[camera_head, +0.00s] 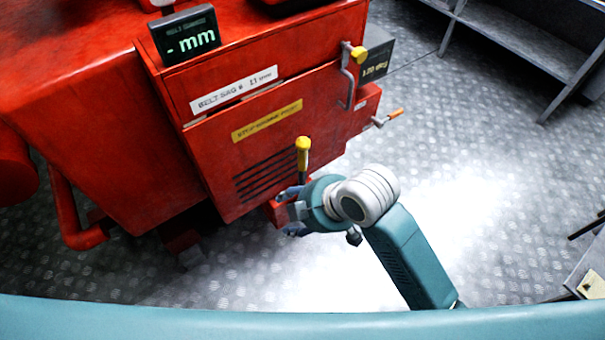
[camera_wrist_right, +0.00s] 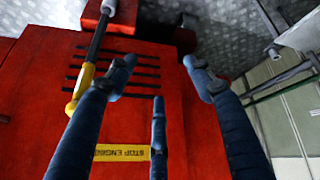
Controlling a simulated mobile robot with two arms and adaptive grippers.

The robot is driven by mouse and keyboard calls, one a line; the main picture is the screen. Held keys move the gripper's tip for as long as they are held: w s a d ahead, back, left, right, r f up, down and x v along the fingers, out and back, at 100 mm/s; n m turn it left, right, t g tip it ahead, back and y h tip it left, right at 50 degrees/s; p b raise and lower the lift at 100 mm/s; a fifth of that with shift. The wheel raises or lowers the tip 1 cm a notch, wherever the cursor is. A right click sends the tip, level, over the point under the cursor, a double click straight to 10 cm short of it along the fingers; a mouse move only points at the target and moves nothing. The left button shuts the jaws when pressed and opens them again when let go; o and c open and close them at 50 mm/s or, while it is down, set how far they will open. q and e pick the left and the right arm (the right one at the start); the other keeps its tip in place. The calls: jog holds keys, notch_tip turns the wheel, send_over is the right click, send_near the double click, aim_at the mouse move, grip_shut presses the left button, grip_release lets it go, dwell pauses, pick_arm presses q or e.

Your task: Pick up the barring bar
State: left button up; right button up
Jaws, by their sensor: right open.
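The barring bar (camera_head: 302,146) has a yellow grip on a dark shaft and stands upright close to the red machine's front panel. Its lower part is hidden by my right gripper in the head view. In the right wrist view the bar (camera_wrist_right: 93,50) slants along the left side, partly overlapped by a finger. My right gripper (camera_head: 289,212) is beside the bar, low by the machine. Its blue-grey fingers are spread open and empty in the wrist view (camera_wrist_right: 160,66); the bar is outside them, left of the left finger. My left gripper is not in view.
The red machine (camera_head: 160,150) has a slatted panel, a grey door handle (camera_head: 347,82) and an orange-tipped lever (camera_head: 388,117) jutting out right. A display (camera_head: 186,36) sits on top. A grey shelf (camera_head: 530,45) stands at upper right. The patterned metal floor (camera_head: 460,170) is clear between.

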jog(key=w+a+r+n, duration=0.3)
jog(key=a+n, duration=0.2)
jog(key=n, duration=0.1)
jog(key=n+h, duration=0.5)
jog(key=n, duration=0.8)
send_near(302, 142)
jog(key=x, duration=1)
jog(key=shift+s+p, duration=0.1)
jog(key=shift+p, duration=0.2)
jog(key=shift+t, duration=0.3)
jog(key=shift+d, duration=0.1)
grip_shut()
jog(key=shift+r, duration=0.15)
